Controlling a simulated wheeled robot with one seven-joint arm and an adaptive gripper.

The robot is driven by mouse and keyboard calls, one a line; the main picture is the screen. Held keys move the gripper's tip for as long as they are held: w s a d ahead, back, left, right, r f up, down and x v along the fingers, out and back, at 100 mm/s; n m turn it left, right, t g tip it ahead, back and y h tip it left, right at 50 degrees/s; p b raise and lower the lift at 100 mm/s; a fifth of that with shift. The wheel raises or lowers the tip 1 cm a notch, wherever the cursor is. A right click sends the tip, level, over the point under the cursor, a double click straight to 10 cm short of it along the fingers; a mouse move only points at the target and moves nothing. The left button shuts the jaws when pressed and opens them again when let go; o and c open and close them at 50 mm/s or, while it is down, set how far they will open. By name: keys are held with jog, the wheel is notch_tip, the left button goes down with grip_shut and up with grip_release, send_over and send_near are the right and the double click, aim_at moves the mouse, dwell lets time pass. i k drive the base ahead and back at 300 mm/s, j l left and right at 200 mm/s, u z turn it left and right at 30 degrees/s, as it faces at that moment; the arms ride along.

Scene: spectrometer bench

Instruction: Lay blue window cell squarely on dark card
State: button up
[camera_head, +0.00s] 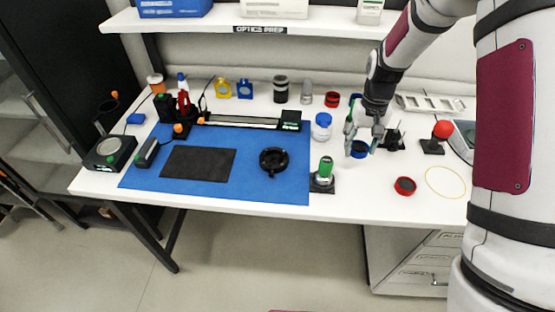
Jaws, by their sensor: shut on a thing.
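The dark card (198,163) lies flat on the blue mat, left of its middle. A round dark-blue piece (360,151), which I take to be the blue window cell, is between the fingertips of my gripper (362,143). My gripper points down and is shut on it, over the white bench right of the mat. I cannot tell whether the piece touches the bench. The fingers hide part of its rim.
A black ring holder (273,160) lies on the mat right of the card. A green-topped post (324,175) stands at the mat's right edge. A red round piece (405,186) and a red-knobbed stand (437,138) are at the right. Bottles line the back.

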aim_at(199, 162)
jog(key=i+j+u, duration=0.1)
jog(key=u, duration=0.25)
jog(key=i+u, duration=0.1)
jog(key=u, duration=0.3)
jog(key=i+u, duration=0.1)
jog(key=u, duration=0.25)
jog(key=i, duration=0.35)
